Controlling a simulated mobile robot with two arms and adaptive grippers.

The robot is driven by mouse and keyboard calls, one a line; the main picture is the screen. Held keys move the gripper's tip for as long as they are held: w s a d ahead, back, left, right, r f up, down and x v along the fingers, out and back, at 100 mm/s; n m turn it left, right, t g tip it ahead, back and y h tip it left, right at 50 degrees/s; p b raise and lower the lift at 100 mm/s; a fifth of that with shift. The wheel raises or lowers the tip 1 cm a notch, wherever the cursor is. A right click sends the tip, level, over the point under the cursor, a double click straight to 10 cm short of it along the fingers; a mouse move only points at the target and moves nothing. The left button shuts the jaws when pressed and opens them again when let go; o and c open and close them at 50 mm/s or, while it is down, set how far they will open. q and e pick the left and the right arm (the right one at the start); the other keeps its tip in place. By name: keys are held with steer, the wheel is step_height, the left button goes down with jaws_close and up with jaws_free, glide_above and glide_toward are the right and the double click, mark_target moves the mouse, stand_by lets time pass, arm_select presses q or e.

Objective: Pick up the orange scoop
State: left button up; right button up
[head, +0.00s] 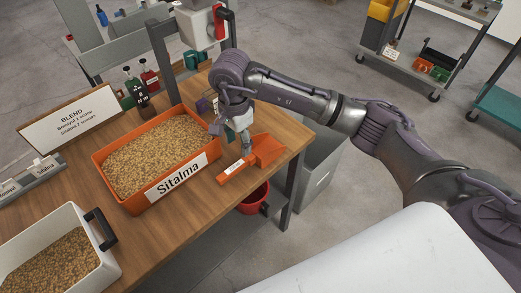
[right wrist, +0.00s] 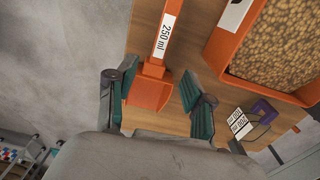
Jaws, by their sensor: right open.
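The orange scoop (head: 266,149) lies on the wooden table near its right end, right of the orange tray (head: 193,182) of grain labelled "Sitalma". Its handle carries a white label, which reads "250 ml" in the right wrist view, where the scoop (right wrist: 150,94) also shows. My right gripper (head: 238,143) points down at the scoop, close to where bowl and handle meet. In the right wrist view the open right gripper (right wrist: 152,88) has one finger on each side of the bowl. Whether the fingers touch it I cannot tell. My left gripper is not in view.
A white bin of grain (head: 60,262) with a black handle stands at the front left. A red bucket (head: 254,199) sits below the table edge.

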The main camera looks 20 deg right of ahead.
mark_target(241, 160)
step_height(241, 160, down, 4)
steer(key=shift+r+p, duration=0.2)
steer(key=shift+p, duration=0.1)
steer(key=shift+s+f+p, duration=0.1)
steer(key=shift+f+p, duration=0.35)
steer(key=shift+f, duration=0.05)
step_height(241, 160, down, 4)
steer(key=shift+d+r+p, duration=0.15)
steer(key=shift+p, duration=0.6)
steer(key=shift+f, duration=0.4)
jaws_close()
